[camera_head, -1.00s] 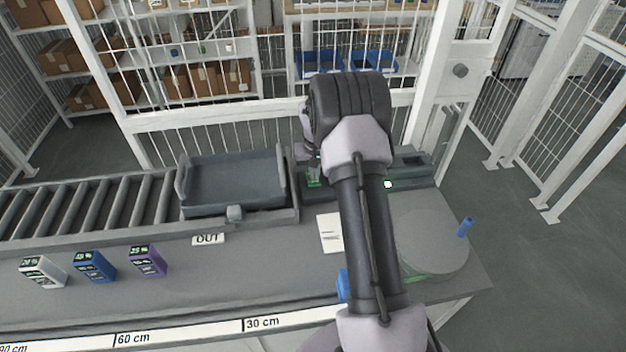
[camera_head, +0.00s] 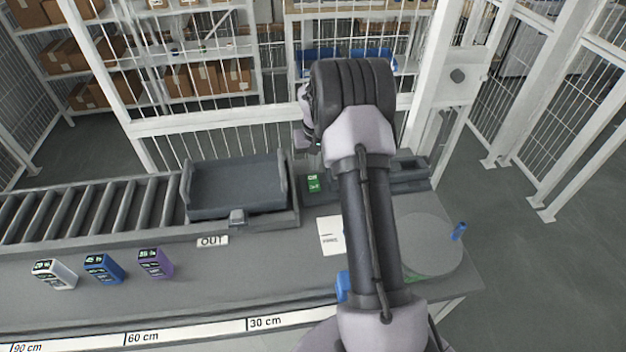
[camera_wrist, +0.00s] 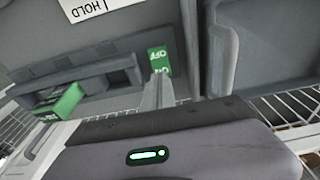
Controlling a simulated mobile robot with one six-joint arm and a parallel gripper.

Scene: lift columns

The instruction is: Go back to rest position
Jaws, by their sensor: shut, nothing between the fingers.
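My gripper (camera_wrist: 158,92) is shut and empty in the wrist view, its fingers together over a green ON/OFF panel (camera_wrist: 159,58). The panel also shows in the head view (camera_head: 313,183), just below the end of my arm. I cannot tell the exact gap between fingertips and panel. In the head view my arm is bent over the bench and hides most of the gripper. A green block (camera_wrist: 68,101) sits at a dark holder (camera_wrist: 88,78) left of the fingers in the wrist view; the holder shows at the right in the head view (camera_head: 412,172).
A grey tray (camera_head: 236,211) sits at the end of the roller conveyor (camera_head: 90,208). White (camera_head: 54,273), blue (camera_head: 104,268) and purple (camera_head: 155,263) boxes stand on the bench at left. A white fence (camera_head: 250,118) runs behind.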

